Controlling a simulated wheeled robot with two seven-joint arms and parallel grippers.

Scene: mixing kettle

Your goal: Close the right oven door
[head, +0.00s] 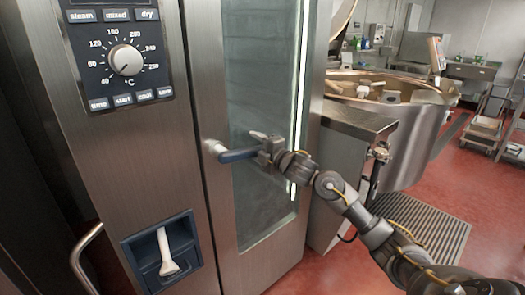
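The oven door (265,95) is a tall steel frame with a long glass pane, and it stands in the middle of the head view. It looks flush or nearly flush with the oven front; a small gap cannot be ruled out. Its dark blue handle (236,156) sticks out sideways from a round pivot on the door's left side. My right gripper (263,146) is at the handle's right end, touching or very close to it. Whether its fingers are closed around the handle is too small to tell. My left gripper is out of view.
The oven's control panel (120,55) with a white dial is left of the door. A blue recess with a white hand shower (167,252) lies below. A large steel kettle (415,125) stands behind on the right, with a floor grate (435,235) before it. Red floor is open at right.

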